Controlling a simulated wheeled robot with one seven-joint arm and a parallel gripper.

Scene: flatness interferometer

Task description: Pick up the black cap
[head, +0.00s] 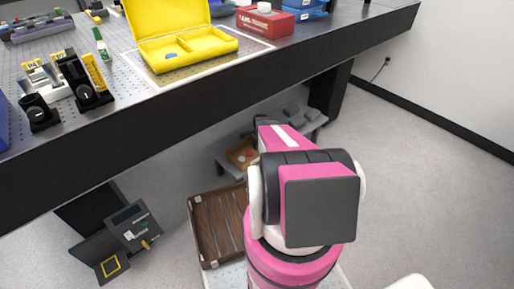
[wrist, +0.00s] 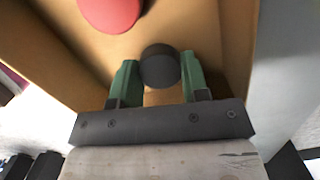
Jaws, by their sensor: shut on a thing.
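The black cap (wrist: 160,66) is a short dark round piece in the wrist view. It sits between the green fingers of my gripper (wrist: 159,72), which is shut on it. The cap is inside a tan-brown open box (wrist: 222,35), and I cannot tell whether it still touches the box floor. A red round piece (wrist: 110,10) lies in the same box, just beyond the cap and to the left. In the head view the box (head: 236,160) is on a low grey shelf, partly behind my arm. The cap and gripper are hidden there.
The low grey shelf (head: 222,151) is beneath the large black-edged table (head: 150,113). Several grey blocks (head: 292,109) lie farther right on it. A brown slatted case (head: 216,222) stands on the floor at front left. Open floor (head: 420,180) lies to the right.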

